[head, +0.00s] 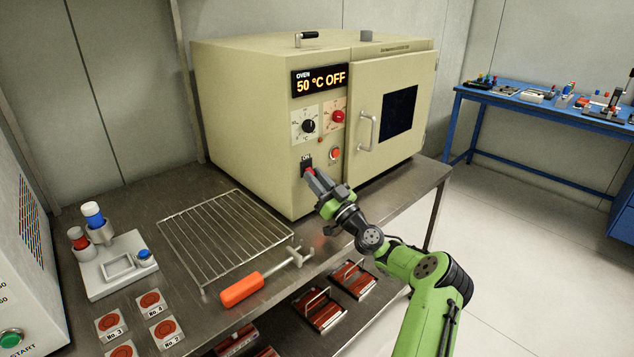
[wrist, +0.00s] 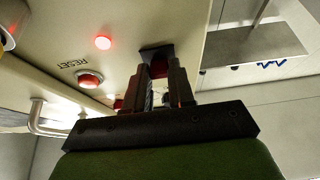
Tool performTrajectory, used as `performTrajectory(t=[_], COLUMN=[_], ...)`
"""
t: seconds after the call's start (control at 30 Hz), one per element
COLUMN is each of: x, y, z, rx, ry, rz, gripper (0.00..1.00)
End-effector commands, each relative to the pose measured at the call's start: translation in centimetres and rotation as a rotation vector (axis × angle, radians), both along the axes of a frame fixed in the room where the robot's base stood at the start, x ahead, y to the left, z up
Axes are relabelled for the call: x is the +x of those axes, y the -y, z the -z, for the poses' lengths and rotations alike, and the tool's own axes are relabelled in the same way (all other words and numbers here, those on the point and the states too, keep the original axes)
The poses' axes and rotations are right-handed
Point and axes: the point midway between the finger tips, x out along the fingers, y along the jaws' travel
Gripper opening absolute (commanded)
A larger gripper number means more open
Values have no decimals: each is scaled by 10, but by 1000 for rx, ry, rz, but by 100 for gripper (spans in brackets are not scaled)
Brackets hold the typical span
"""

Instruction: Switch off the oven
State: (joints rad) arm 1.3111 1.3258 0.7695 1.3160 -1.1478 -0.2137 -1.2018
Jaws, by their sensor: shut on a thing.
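The cream oven (head: 240,120) stands on the metal bench with its door shut. My gripper (head: 311,174) is at the lower left of the oven's front, at the black switch plate marked "OFF" (head: 306,161). In the wrist view the two fingers of my gripper (wrist: 164,82) are shut on a red switch (wrist: 158,68) in front of its dark plate (wrist: 155,52). The fingers hide most of the switch, so its exact position cannot be told.
A reset button (head: 335,154), a black knob (head: 309,126) and a red knob (head: 338,116) are nearby, with the door handle (head: 367,131) to the right. A wire rack (head: 222,235) and an orange-handled tool (head: 242,289) lie on the bench.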

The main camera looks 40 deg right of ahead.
Motion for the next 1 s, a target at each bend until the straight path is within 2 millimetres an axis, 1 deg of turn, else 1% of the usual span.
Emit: performTrajectory(t=[0.2, 0.6, 0.63, 0.77, 1.0], x=[1, 1, 1, 1, 1], y=[0, 0, 0, 0, 0], z=[3, 2, 2, 2, 2], rx=[2, 2, 2, 2, 1], ry=[32, 36, 36, 36, 36], rz=[0, 0, 0, 0, 0], gripper=[0, 0, 28, 48, 49])
